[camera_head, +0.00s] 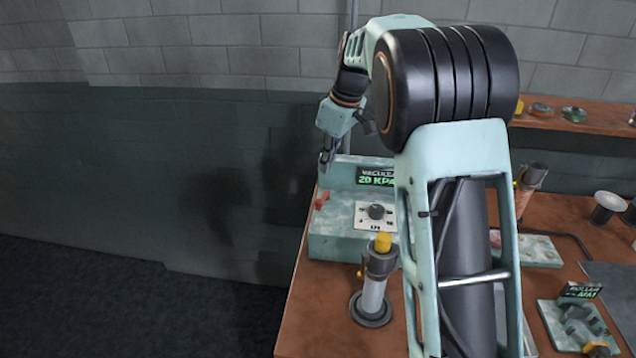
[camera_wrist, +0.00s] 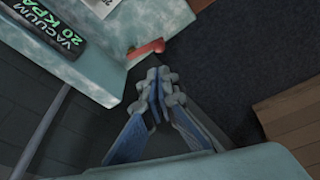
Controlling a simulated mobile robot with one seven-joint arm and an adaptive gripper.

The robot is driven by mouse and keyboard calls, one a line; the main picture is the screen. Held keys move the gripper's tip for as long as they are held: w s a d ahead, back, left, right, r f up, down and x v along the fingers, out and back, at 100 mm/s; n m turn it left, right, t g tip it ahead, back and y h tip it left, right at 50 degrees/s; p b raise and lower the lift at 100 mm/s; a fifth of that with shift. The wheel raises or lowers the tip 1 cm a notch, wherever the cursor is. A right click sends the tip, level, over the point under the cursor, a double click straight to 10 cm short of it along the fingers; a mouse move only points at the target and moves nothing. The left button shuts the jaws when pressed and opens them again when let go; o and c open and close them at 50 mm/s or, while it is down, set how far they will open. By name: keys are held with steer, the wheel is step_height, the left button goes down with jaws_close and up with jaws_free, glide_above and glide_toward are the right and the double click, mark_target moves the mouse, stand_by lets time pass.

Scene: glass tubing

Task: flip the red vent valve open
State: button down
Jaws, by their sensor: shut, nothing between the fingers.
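The red vent valve (camera_head: 322,200) is a small red lever on the left side of the pale green vacuum unit (camera_head: 335,245). It also shows in the wrist view (camera_wrist: 150,49), sticking out from the unit's edge. My gripper (camera_head: 326,163) is above the valve in the head view. In the wrist view my gripper (camera_wrist: 158,76) has its fingers together and empty, with the tips close to the red lever. I cannot tell whether they touch it. The unit's display (camera_head: 376,177) reads "VACUUM 20 KPA".
A dial (camera_head: 376,211) sits on the unit's front. A yellow-topped cylinder (camera_head: 374,290) stands in front of the unit on the brown table (camera_head: 310,325). Left of the table is open floor (camera_head: 110,305). My arm hides part of the table.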

steer(key=shift+n+y, duration=0.3)
steer(key=shift+y, duration=0.3)
steer(key=w+a, duration=0.1)
steer(key=a, duration=0.1)
steer(key=w+a+f, duration=0.1)
steer(key=w, duration=0.1)
steer(key=shift+a+f, duration=0.1)
steer(key=shift+a, duration=0.25)
steer(key=shift+f, duration=0.1)
steer(key=f, duration=0.3)
steer(key=f+p, duration=0.1)
steer(key=f, duration=0.2)
steer(key=f+p, duration=0.1)
steer(key=f, duration=0.2)
steer(key=shift+s+d+f, duration=0.15)
steer(key=shift+d+f, duration=0.1)
steer(key=shift+d, duration=0.05)
